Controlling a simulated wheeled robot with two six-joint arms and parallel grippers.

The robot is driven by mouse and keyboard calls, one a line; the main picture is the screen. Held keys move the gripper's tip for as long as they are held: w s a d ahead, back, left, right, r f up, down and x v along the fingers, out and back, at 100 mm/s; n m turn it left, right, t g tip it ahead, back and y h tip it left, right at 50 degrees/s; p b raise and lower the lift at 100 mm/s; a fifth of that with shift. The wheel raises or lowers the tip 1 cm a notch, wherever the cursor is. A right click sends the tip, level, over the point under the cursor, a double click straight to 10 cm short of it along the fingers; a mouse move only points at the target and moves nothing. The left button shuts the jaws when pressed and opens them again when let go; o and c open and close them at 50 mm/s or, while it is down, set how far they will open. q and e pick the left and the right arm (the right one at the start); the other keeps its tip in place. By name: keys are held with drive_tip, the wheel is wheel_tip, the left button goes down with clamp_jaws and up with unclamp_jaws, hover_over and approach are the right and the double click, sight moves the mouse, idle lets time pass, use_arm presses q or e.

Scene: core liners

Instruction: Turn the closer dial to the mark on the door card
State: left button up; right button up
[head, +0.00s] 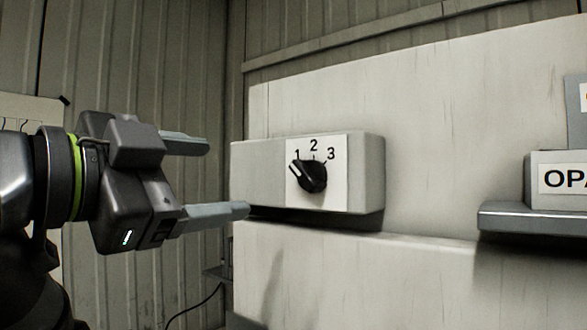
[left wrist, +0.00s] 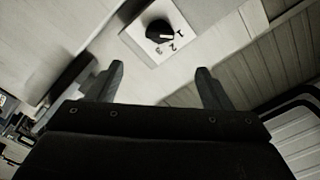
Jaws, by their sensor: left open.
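The closer dial (head: 311,176) is a black knob on a white plate (head: 333,200) marked 1, 2 and 3. The plate is on a grey box (head: 262,178) on the pale door. The knob's pointer is turned to the upper left, at the 1. My left gripper (head: 228,178) is open and empty, left of the box and apart from the dial. In the left wrist view the dial (left wrist: 159,31) shows beyond the open fingertips (left wrist: 160,70). No door card is clearly identifiable. My right gripper is not in view.
A grey shelf (head: 530,216) juts out at the right, with a box lettered "OPA" (head: 560,181) on it, cut off by the frame edge. A thin dark cable (head: 197,305) hangs below my left gripper.

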sight(300, 176)
use_arm(q)
drive_tip(key=p+x, duration=0.5)
drive_tip(key=x, duration=0.9)
drive_tip(key=shift+s, duration=0.1)
drive_tip(key=shift+w+d+p, duration=0.35)
drive_tip(key=shift+w+p, duration=0.05)
drive_tip(key=shift+w, duration=0.1)
drive_tip(key=shift+c, duration=0.4)
